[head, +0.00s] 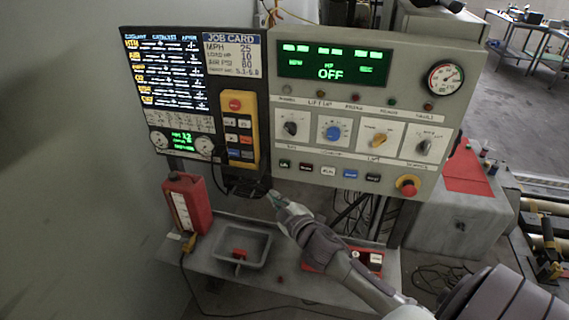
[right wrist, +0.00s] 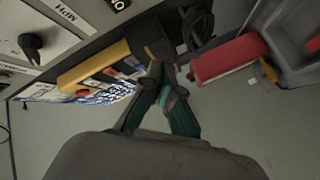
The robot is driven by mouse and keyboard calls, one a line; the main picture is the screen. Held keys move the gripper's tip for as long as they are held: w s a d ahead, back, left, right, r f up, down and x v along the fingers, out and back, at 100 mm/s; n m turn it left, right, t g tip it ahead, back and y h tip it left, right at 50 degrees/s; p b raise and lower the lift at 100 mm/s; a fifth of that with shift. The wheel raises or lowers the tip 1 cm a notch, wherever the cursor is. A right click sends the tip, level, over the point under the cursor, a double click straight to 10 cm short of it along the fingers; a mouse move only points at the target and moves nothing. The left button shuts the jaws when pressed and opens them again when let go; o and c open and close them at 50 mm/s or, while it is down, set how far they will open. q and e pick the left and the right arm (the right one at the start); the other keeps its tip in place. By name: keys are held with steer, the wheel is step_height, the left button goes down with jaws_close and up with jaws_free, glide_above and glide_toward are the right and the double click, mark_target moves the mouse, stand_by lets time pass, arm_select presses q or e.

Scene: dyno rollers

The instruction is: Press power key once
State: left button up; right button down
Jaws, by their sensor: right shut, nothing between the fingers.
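The grey control panel (head: 400,165) shows OFF on its green display (head: 333,65). A row of small keys (head: 328,171) runs along its lower edge; their labels are too small to read, so I cannot tell which is the power key. A yellow hand pendant (head: 239,130) with a red button and several keys hangs to the left; it also shows in the right wrist view (right wrist: 95,68). My right gripper (head: 273,198) is shut and empty, below the panel's lower left corner and apart from the keys. In the right wrist view its fingertips (right wrist: 165,78) are together.
A red jug (head: 186,205) and a grey tray (head: 222,246) stand on the shelf below. A red emergency knob (head: 407,185) sticks out at the panel's lower right. Cables hang under the panel. A dark screen (head: 165,75) is at the left.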

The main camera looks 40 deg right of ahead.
mark_target(285, 164)
steer(key=shift+w+r, duration=0.15)
steer(key=shift+r, duration=0.55)
steer(key=w+d+b, duration=0.1)
steer(key=w+d, duration=0.4)
steer(key=d, duration=0.1)
steer(key=shift+w+d, duration=0.35)
stand_by(1.2)
steer(key=shift+w+d, duration=0.25)
steer(key=shift+d, duration=0.05)
